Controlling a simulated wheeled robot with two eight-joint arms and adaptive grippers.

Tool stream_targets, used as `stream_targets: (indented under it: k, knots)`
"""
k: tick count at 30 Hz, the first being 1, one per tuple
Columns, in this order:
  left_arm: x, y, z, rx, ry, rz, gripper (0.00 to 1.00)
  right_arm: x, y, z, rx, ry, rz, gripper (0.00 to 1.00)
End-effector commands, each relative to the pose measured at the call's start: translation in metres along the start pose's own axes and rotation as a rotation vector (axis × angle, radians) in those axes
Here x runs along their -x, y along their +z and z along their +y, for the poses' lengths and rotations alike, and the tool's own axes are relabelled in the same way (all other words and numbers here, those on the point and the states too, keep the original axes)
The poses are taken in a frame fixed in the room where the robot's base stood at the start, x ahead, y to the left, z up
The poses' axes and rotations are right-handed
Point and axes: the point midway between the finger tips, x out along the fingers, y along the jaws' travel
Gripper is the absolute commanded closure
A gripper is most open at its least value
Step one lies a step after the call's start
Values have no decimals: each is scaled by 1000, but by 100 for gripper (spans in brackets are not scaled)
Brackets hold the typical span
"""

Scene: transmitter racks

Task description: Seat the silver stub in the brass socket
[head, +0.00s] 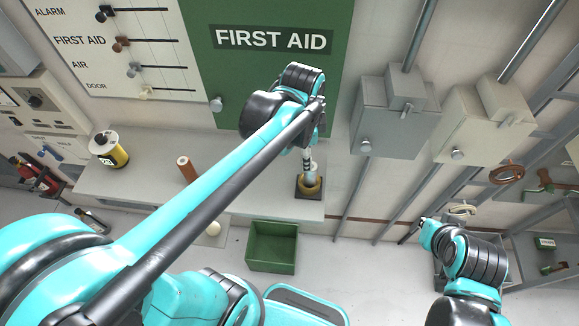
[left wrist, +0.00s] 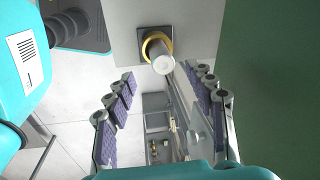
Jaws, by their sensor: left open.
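The silver stub (head: 313,170) stands in the brass socket (head: 308,190), which sits on a dark square base near the bench's right end. In the left wrist view the stub (left wrist: 162,64) projects from the brass ring (left wrist: 147,46) toward the camera, looking slightly off-centre. How deep it sits cannot be told. My left gripper (head: 307,152) is above the stub. Its padded fingers are open in the wrist view (left wrist: 158,76), with the stub's free end near the gap between the tips and no clear contact. My right gripper (head: 418,232) is at lower right, away from the bench, its fingers unclear.
A copper-coloured cylinder (head: 187,168) and a yellow-black canister (head: 108,149) stand on the grey bench (head: 140,184). A green bin (head: 272,248) is on the floor in front. The green FIRST AID panel (head: 230,80) rises close behind my left gripper. Grey boxes and conduits line the right wall.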

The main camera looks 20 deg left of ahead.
Motion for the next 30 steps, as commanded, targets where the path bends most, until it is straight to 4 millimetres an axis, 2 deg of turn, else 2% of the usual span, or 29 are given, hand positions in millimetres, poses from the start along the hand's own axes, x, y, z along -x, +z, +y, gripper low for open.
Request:
stream_targets:
  k: [1, 6, 9, 12, 18, 30]
  knots:
    - [4, 12, 12, 137, -50, 31, 45, 0, 0, 0, 0, 0, 0, 100]
    - [8, 40, 36, 619, -193, 186, 45, 0, 0, 0, 0, 0, 0, 100]
    - [5, 52, 46, 840, -240, 282, 45, 0, 0, 0, 0, 0, 0, 100]
    - [3, 58, 52, 991, -263, 357, 45, 0, 0, 0, 0, 0, 0, 100]
    - [1, 62, 56, 1100, -274, 414, 45, 0, 0, 0, 0, 0, 0, 100]
    - [1, 62, 56, 1099, -273, 412, 45, 0, 0, 0, 0, 0, 0, 100]
